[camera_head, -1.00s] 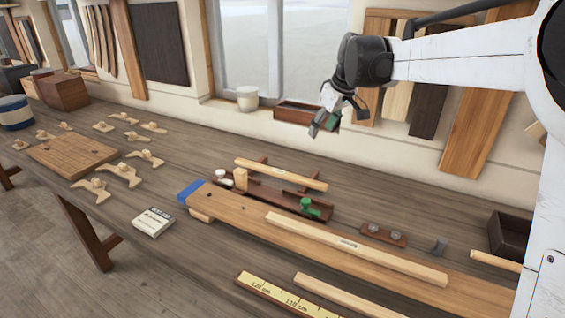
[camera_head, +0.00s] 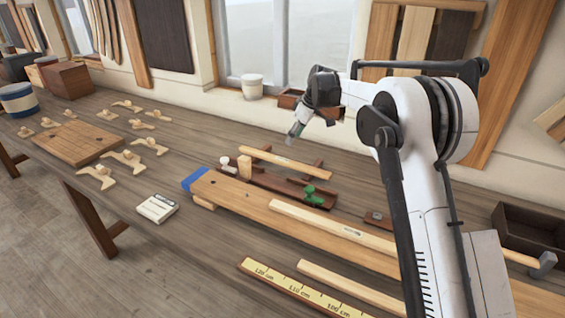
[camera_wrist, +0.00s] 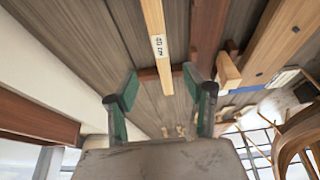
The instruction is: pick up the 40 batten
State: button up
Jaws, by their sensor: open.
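A pale wood batten (camera_head: 283,161) lies across two dark rests behind the long plank in the head view. In the wrist view a batten with a white label (camera_wrist: 157,45), which seems to read 40 cm, crosses a dark bar. My gripper (camera_head: 294,132) hangs above and behind the batten in the head view. In the wrist view my gripper (camera_wrist: 160,88) is open, its green-padded fingers apart with nothing between them.
A longer labelled batten (camera_head: 335,227) lies on the plank (camera_head: 230,196). Another batten (camera_head: 345,287) lies beside a yellow ruler (camera_head: 285,288). A green-knobbed tool (camera_head: 312,196) sits close in front of the rests. A dark box (camera_head: 530,230) stands at the right.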

aim_at(282, 159)
jog(key=p+x, duration=0.1)
jog(key=x, duration=1.1)
jog(key=shift+d+f, duration=0.1)
jog(key=shift+s, duration=0.1)
jog(key=shift+c, duration=0.4)
grip_shut()
